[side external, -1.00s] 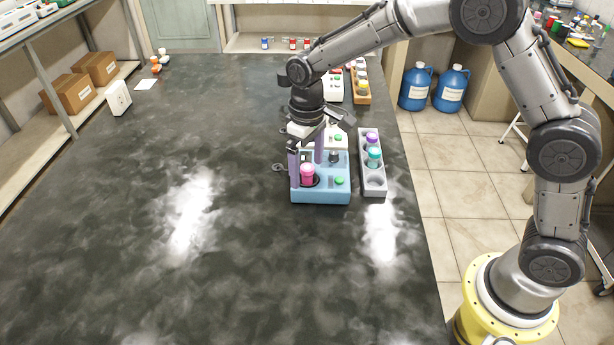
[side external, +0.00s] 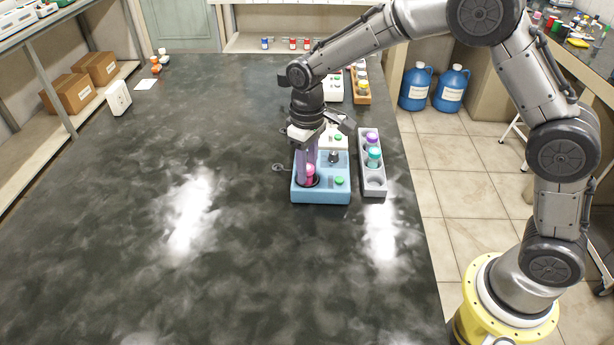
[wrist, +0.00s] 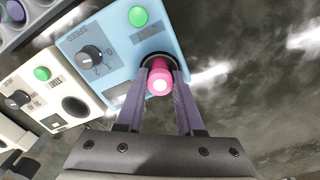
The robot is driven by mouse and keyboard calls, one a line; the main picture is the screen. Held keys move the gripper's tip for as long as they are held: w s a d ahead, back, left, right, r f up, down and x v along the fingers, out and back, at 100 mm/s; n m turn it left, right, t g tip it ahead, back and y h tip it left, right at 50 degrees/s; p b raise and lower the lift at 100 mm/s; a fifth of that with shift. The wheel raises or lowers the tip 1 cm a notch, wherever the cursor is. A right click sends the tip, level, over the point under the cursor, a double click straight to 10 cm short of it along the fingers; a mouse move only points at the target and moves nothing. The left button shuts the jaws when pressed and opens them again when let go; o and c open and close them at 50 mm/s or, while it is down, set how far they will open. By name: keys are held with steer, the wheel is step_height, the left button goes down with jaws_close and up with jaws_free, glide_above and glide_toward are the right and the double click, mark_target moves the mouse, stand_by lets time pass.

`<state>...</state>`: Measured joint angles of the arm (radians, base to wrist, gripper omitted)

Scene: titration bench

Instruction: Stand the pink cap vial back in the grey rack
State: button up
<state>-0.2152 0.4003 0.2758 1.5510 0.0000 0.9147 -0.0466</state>
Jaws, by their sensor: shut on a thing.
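The pink cap vial (wrist: 159,82) stands in the round well of a light blue device (side external: 322,196). My gripper (side external: 308,172) is above the device with its purple fingers pointing down, shut on the pink cap. In the wrist view the fingers (wrist: 160,76) flank the cap on both sides. The vial's lower part is hidden in the well. The grey rack (side external: 374,188) stands just right of the blue device. It holds a purple cap vial (side external: 372,138) and a teal cap vial (side external: 374,158); its nearest hole is empty.
The blue device has a dark knob and a green button (wrist: 138,16). A white device (wrist: 58,90) with a green button stands behind it. An orange rack (side external: 362,92) with vials is farther back. The table left of the device is clear.

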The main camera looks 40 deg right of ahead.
steer(key=shift+r, duration=2.05)
jaws_close()
steer(key=shift+r, duration=0.4)
step_height(320, 180, up, 6)
steer(key=w+d+m, duration=0.2)
steer(key=d+m, duration=0.1)
steer(key=d, duration=0.9)
steer(key=w+d+m, duration=0.2)
steer(key=d+m, duration=0.1)
steer(key=d, duration=1)
steer(key=shift+s+d+f, duration=0.1)
steer(key=shift+s+f, duration=0.05)
steer(key=shift+f, duration=2.25)
steer(key=shift+s+d+f, duration=0.1)
steer(key=shift+s+f, duration=0.05)
steer(key=shift+f, duration=2.2)
steer(key=shift+f, duration=1.45)
